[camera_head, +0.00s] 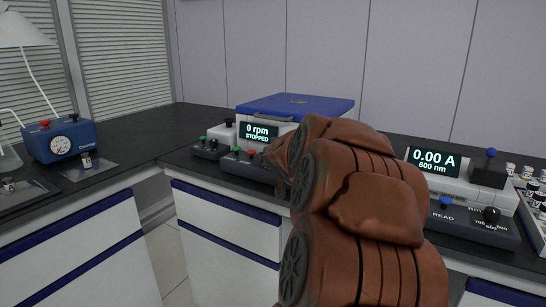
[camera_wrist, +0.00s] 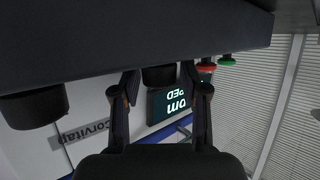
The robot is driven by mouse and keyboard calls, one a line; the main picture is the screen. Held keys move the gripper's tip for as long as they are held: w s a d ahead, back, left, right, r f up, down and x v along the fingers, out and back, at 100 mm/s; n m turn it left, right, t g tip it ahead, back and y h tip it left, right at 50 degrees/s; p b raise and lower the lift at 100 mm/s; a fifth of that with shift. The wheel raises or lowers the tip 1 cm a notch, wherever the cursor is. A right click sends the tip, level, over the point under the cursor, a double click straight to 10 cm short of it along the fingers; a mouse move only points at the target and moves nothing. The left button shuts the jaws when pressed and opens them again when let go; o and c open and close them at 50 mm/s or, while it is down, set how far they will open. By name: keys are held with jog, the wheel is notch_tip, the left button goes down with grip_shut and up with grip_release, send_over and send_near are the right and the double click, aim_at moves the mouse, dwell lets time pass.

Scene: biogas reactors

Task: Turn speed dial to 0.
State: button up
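The centrifuge-like machine with a blue lid (camera_head: 295,106) stands on the dark bench. Its display (camera_head: 258,133) reads "0 rpm STOPPED". In the wrist view, seen upside down, a black dial (camera_wrist: 159,76) on the front panel lies between my gripper's two fingers (camera_wrist: 160,82). The fingers are apart, with a narrow gap at each side of the dial. A second black dial (camera_wrist: 35,107) is further left. I cannot read which is the speed dial. In the head view my brown arm hides the dials and most of my gripper.
A red button (camera_wrist: 207,69) and a green button (camera_wrist: 227,58) sit beside the dial on the panel (camera_wrist: 110,40). A photometer (camera_head: 440,185) reading "0.00 A 600 nm" stands to the right. A blue pump box (camera_head: 62,140) stands at the left. Floor is open between the benches.

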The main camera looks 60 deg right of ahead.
jog(key=v, duration=1.2)
dwell(0.3)
dwell(0.6)
